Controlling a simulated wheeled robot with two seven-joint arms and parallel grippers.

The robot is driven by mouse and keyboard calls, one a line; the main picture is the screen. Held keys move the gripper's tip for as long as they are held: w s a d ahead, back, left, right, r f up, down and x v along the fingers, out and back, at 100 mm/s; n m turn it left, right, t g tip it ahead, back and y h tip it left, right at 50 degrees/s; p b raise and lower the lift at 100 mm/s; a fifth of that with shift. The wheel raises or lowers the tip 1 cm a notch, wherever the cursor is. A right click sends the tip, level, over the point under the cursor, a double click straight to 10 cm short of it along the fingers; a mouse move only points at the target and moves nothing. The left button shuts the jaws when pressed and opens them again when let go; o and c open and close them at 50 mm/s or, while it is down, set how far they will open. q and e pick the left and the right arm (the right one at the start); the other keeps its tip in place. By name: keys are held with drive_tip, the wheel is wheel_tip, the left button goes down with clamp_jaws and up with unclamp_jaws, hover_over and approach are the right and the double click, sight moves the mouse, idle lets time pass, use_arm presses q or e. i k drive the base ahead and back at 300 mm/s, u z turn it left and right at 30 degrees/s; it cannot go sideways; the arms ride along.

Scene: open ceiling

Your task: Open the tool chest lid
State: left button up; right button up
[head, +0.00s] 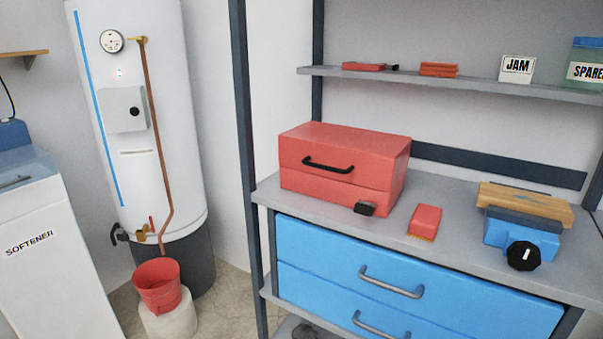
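The red tool chest (345,166) sits on the left part of the grey workbench top (452,227). Its lid (350,137) looks shut, with a seam running around the box below the handle. A black curved handle (328,165) is on the front face, above the seam. A small black object (365,208) sits at the chest's lower right front corner; I cannot tell whether it is a latch or a separate thing. Neither of my grippers shows in the head view.
A red block (425,220) and a blue device with a black knob (522,238) stand right of the chest. Blue drawers (400,290) are below. A shelf (460,82) with small items hangs above. A rack post (243,130) stands left. A red bucket (158,286) is on the left.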

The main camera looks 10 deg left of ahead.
sight(372, 160)
drive_tip(key=u, duration=0.8)
drive_tip(key=i, duration=0.75)
